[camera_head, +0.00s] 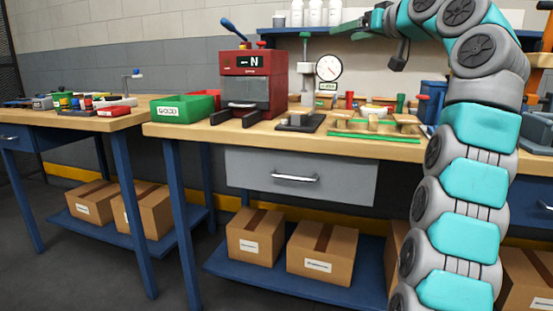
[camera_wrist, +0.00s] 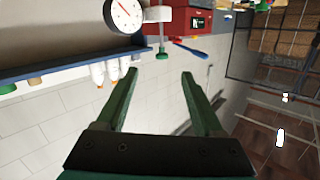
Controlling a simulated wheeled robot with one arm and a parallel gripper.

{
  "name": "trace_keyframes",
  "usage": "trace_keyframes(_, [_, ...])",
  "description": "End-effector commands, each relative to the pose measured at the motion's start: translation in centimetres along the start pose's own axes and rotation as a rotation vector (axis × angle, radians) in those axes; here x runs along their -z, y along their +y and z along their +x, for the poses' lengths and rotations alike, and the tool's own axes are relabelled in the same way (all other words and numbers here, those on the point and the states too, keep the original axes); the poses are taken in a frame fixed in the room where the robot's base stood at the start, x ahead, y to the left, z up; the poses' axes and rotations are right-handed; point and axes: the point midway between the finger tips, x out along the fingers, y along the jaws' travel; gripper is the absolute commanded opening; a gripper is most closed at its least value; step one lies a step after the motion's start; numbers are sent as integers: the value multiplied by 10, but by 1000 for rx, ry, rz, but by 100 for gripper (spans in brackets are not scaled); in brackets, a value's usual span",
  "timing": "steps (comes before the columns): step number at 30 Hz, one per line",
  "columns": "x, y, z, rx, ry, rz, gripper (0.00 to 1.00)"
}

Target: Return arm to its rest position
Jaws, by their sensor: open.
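My arm (camera_head: 468,180) rises on the right side of the head view and bends over to the left at the top. My gripper (camera_head: 345,30) is held high above the workbench, in front of the wall shelf. In the wrist view its two green fingers (camera_wrist: 159,76) are spread wide apart with nothing between them. The wrist view is tilted, with pale wall behind the fingers. The gripper appears clear of the bench and its things, though its distance from the shelf cannot be told.
The workbench (camera_head: 400,150) holds a red press (camera_head: 252,85), a green bin (camera_head: 182,108), a dial gauge (camera_head: 328,68) and small parts. The blue shelf (camera_head: 290,31) carries white bottles (camera_head: 315,13). A side table (camera_head: 125,122) stands left. Cardboard boxes (camera_head: 322,252) sit below.

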Motion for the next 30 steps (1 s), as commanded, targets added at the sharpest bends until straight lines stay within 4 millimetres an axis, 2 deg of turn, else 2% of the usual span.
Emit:
trace_keyframes(7, [-23, -5, 9, 0, -110, 106, 69])
trace_keyframes(11, [-52, -13, 15, -5, -210, 176, 69])
trace_keyframes(20, [-141, -46, 7, -36, -461, 296, 69])
trace_keyframes(25, [-202, -69, -11, -68, -612, 337, 69])
trace_keyframes(30, [-266, -92, -44, -111, -761, 363, 69])
